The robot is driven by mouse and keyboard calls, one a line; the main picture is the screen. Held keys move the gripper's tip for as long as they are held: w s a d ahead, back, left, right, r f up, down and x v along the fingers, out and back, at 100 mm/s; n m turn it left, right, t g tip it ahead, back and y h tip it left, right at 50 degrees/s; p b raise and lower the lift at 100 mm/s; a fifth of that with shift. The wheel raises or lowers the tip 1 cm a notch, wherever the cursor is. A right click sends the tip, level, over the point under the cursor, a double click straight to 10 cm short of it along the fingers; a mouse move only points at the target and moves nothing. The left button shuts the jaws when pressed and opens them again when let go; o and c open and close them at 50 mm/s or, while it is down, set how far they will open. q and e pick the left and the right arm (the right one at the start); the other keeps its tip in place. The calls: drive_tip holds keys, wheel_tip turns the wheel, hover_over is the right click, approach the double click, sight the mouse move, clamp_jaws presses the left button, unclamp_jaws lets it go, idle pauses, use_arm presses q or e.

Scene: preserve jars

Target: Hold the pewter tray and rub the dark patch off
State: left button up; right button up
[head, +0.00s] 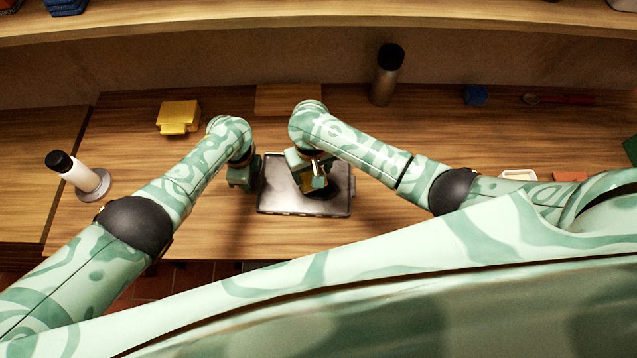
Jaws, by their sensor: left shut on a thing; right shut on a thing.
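The pewter tray (278,194) is a grey rectangle lying on the wooden table near its front edge. My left gripper (250,178) is at the tray's left edge and shut on it; the fingertips are mostly hidden. My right gripper (318,178) is over the right half of the tray, pointing down, shut on a small yellowish pad (307,184). The pad is partly hidden by the fingers, and whether it touches the tray is hard to tell. The dark patch (324,194) shows on the tray just below and around the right gripper, partly covered.
A yellow block-like thing (178,115) and a wooden board (288,98) lie behind. A dark-capped bottle (386,77) stands at the back. A white cylinder (76,172) stands left. A blue block (475,95), red-handled utensil (566,99) and white dish (519,175) are right.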

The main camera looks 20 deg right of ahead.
sight(327, 176)
drive_tip(key=shift+r, duration=0.25)
drive_tip(key=shift+f, duration=0.25)
drive_tip(key=shift+s+d+r, duration=0.1)
drive_tip(key=shift+s+d, duration=0.1)
drive_tip(key=shift+d, duration=0.4)
drive_tip(key=shift+s+d+r, duration=0.1)
drive_tip(key=shift+s+d, duration=0.15)
drive_tip(key=shift+d, duration=0.3)
drive_tip(key=shift+s+d+r, duration=0.1)
drive_tip(key=shift+s+d, duration=0.1)
drive_tip(key=shift+d, duration=0.4)
drive_tip(key=shift+f, duration=0.3)
drive_tip(key=shift+s+a+r, duration=0.15)
drive_tip(key=shift+s+a, duration=0.05)
drive_tip(key=shift+s, duration=0.4)
drive_tip(key=shift+s+a+r, duration=0.1)
drive_tip(key=shift+s+a, duration=0.1)
drive_tip(key=shift+s, duration=0.35)
drive_tip(key=shift+f, duration=0.25)
